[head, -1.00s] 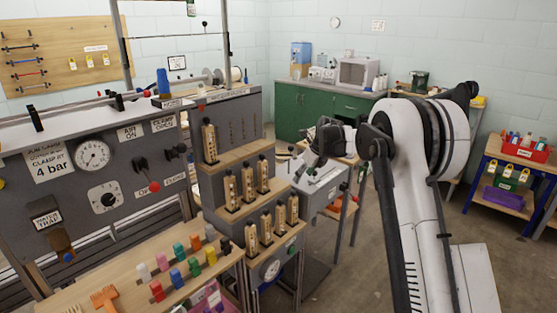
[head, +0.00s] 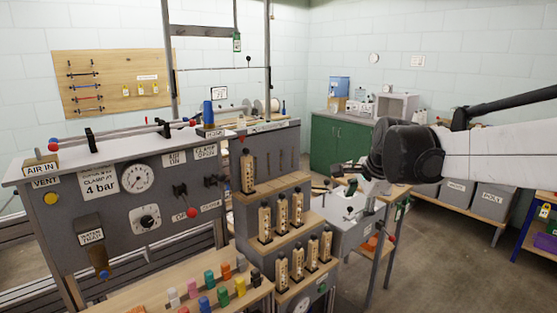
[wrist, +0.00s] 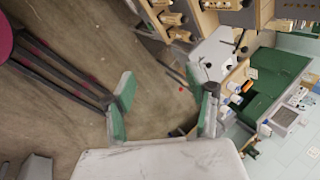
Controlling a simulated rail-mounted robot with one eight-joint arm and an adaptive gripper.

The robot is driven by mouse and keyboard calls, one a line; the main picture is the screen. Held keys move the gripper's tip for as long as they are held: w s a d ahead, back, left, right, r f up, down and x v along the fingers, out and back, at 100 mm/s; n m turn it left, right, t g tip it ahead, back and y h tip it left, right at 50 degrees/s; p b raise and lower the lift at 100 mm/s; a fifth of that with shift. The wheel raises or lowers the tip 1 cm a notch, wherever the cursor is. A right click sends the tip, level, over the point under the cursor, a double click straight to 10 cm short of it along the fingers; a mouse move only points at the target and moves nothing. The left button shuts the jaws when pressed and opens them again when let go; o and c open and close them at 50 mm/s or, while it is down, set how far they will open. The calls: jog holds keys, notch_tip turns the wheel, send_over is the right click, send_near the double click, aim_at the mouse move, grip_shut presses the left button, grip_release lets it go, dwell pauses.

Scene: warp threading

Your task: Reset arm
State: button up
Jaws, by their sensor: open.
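My gripper (wrist: 160,88) is open in the wrist view, with two green-padded fingers spread apart. Nothing is between them; bare floor and part of the bench show beyond. In the head view my arm reaches in from the right edge. Its dark wrist joint hides part of the green cabinet, and the gripper end is small and partly hidden, over the grey side machine (head: 352,222). The grey control panel (head: 150,200) with gauge and labels stands at left. Wooden steps (head: 275,238) carry several upright wooden pieces with dark holes.
Coloured pegs (head: 222,282) stand on the wooden shelf at front. Grey bins (head: 490,197) sit on a low shelf at right. Floor (head: 430,270) is clear at lower right.

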jog(key=s+f+n, duration=0.3)
jog(key=s+n, duration=0.4)
jog(key=s, duration=0.8)
jog(key=s+f+n+t+h, duration=0.1)
jog(key=s+f+n, duration=0.2)
jog(key=s+n, duration=0.5)
jog(key=s, duration=0.6)
jog(key=shift+s+f+t, duration=0.3)
jog(key=shift+s+f, duration=0.05)
jog(key=shift+f, duration=0.05)
